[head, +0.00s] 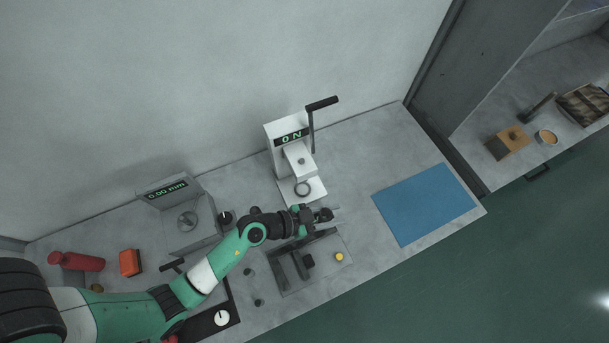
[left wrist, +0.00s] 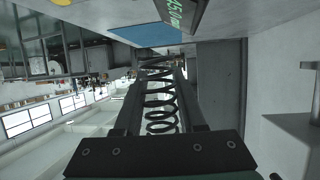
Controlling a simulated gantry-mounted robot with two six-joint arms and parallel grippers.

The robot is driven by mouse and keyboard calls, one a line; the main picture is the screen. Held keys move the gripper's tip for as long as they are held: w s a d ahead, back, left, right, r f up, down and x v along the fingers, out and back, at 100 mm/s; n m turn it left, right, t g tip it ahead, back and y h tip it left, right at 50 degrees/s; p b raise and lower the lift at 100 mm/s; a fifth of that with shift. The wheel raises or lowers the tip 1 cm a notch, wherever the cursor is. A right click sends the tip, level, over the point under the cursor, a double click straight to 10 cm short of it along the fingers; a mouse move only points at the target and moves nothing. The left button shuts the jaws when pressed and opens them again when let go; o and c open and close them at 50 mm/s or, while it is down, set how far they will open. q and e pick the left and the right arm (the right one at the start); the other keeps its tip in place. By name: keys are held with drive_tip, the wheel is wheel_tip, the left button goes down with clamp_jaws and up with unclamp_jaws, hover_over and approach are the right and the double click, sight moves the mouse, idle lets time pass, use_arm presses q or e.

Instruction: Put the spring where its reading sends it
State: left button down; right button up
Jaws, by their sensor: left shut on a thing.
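A dark coil spring (left wrist: 160,105) lies lengthwise between the two fingers of my left gripper (left wrist: 157,95) in the left wrist view. The left gripper (head: 325,215) is shut on it, just in front of the white press-like tester in the head view; the spring is too dark and small there to make out clearly. The white tester (head: 275,139) has a black lever, a display (head: 291,137) reading 0 N, and a ring on its base. A blue mat (head: 424,204) lies empty to the right. A grey gauge (head: 178,234) with a display reading 0.00 mm stands to the left.
A dark fixture (head: 281,271) with a yellow button (head: 339,257) lies below my left gripper. A red bottle (head: 84,262) and an orange block (head: 130,262) lie far left.

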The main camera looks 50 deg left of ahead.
use_arm(q)
drive_tip(key=b, duration=0.7)
hover_over(310, 187)
drive_tip(key=s+d, duration=0.1)
drive_tip(key=d, duration=0.4)
drive_tip(key=f, duration=0.5)
drive_tip(key=shift+s+a+f, duration=0.15)
drive_tip(key=shift+s, duration=0.05)
drive_tip(key=shift+w+a, duration=0.15)
drive_tip(key=shift+a, duration=0.3)
drive_tip(key=a+f+b, duration=0.2)
drive_tip(key=shift+w+a+b, duration=0.35)
drive_tip(key=shift+w+b, duration=0.05)
drive_tip(key=shift+w+a+p, duration=0.15)
drive_tip(key=shift+a+p, duration=0.25)
drive_tip(key=shift+p, duration=0.05)
drive_tip(key=shift+a+f, duration=0.1)
drive_tip(key=shift+a, duration=0.1)
drive_tip(key=shift+d, duration=0.1)
